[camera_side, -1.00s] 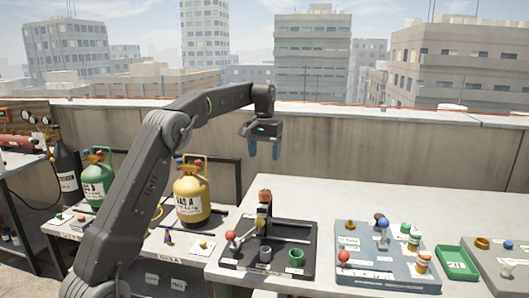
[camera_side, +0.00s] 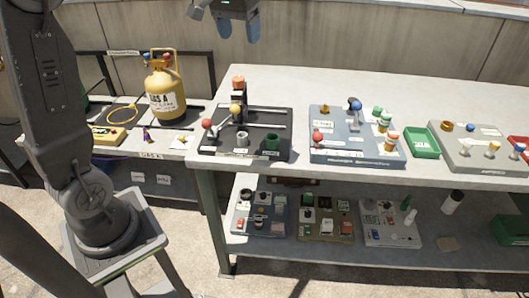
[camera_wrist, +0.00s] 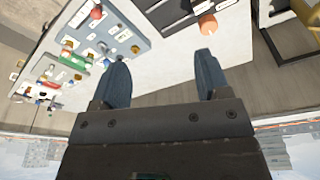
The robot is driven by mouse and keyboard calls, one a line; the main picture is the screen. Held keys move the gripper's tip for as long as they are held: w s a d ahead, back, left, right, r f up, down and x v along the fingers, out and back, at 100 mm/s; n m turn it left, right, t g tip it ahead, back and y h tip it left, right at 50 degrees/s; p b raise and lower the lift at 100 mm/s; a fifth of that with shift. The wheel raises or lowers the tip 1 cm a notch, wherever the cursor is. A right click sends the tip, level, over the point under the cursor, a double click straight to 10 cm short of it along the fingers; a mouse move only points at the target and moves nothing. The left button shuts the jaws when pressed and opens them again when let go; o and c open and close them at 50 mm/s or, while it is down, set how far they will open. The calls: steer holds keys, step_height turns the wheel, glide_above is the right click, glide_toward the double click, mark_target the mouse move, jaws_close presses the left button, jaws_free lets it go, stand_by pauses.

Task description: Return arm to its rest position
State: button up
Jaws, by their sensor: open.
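My gripper (camera_side: 238,30) is at the top edge of the side view, high above the back of the workbench (camera_side: 300,85). Its two blue fingers are spread apart with nothing between them. In the wrist view the open gripper (camera_wrist: 162,75) shows both fingers, with the bench tilted behind them. My arm stands at the left of the side view, and its upper part is cut off by the frame.
A black tray (camera_side: 215,150) with a red ball and cups sits below the gripper. A blue-grey board (camera_side: 335,153), a green tray (camera_side: 423,142) and a grey board (camera_side: 470,155) lie to the right. A yellow gas cylinder (camera_side: 165,95) stands at left. The bench's back strip is clear.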

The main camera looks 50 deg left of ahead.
steer(key=s+d+f+m+t, duration=0.1)
steer(key=s+d+f, duration=0.3)
steer(key=s, duration=0.6)
steer(key=s+d+f+m+t, duration=0.2)
steer(key=s+d+f+m, duration=0.1)
steer(key=s+d, duration=0.6)
steer(key=shift+s+d+f+t+h, duration=0.3)
steer(key=shift+s+f, duration=0.35)
steer(key=shift+s, duration=0.35)
